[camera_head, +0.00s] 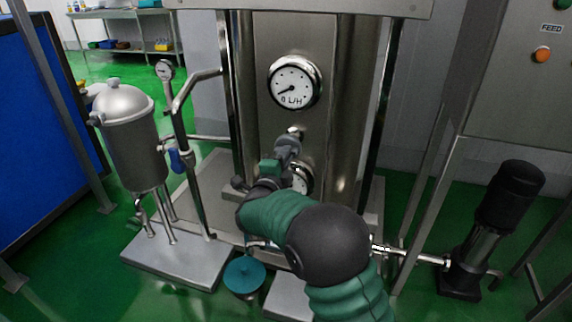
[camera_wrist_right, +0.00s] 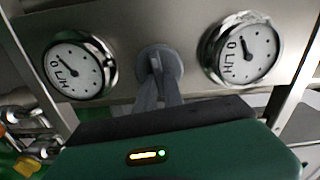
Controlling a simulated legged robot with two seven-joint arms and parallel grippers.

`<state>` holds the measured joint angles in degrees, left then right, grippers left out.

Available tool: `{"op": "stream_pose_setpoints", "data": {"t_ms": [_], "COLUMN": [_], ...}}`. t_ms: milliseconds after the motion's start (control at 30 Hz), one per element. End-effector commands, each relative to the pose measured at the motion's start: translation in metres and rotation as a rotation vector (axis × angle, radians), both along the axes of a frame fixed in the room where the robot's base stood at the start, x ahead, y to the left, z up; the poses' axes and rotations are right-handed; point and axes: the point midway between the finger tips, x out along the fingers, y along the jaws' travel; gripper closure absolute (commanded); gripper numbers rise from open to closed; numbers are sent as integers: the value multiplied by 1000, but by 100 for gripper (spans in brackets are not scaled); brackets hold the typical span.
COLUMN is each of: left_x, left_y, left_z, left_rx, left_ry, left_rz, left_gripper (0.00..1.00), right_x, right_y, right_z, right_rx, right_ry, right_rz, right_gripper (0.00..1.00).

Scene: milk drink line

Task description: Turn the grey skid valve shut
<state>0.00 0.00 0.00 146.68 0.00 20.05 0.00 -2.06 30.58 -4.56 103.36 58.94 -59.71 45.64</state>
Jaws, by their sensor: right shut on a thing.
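The grey skid valve (camera_wrist_right: 176,56) shows in the right wrist view as a round grey boss on the steel panel, between two dial gauges. My right gripper (camera_wrist_right: 156,66) is shut on its small handle, and the fingers hide part of it. In the head view my right gripper (camera_head: 290,141) reaches up to the panel, just below the upper gauge (camera_head: 294,82). There the gripper covers most of the valve, so its handle angle is hard to tell. My left gripper is not in view.
The lower gauge (camera_head: 301,179) is partly behind my right arm. A steel filter vessel (camera_head: 136,130) with pipes stands at left, by a blue panel (camera_head: 38,130). A black pump (camera_head: 508,200) stands at right. A teal disc (camera_head: 245,274) sits low in front of the skid.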

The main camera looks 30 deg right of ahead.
Motion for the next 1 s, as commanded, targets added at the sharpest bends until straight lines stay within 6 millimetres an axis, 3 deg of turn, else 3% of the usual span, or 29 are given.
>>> {"op": "stream_pose_setpoints", "data": {"t_ms": [33, 300, 833, 867, 1000], "left_x": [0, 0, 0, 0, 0], "left_y": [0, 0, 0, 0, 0], "left_z": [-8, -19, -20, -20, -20], "left_rx": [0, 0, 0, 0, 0], "left_ry": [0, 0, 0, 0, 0], "left_rz": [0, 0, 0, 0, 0], "left_gripper": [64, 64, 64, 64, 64], "right_x": [1, 2, 2, 2, 2], "right_y": [4, 4, 4, 4, 3], "right_z": [-10, -8, -5, -5, -4], "right_rx": [23, 88, 107, 107, 104], "right_ry": [-9, -85, -106, -106, -108], "right_rz": [10, 10, 11, 11, 9], "right_gripper": [100, 100, 100, 87, 68]}}
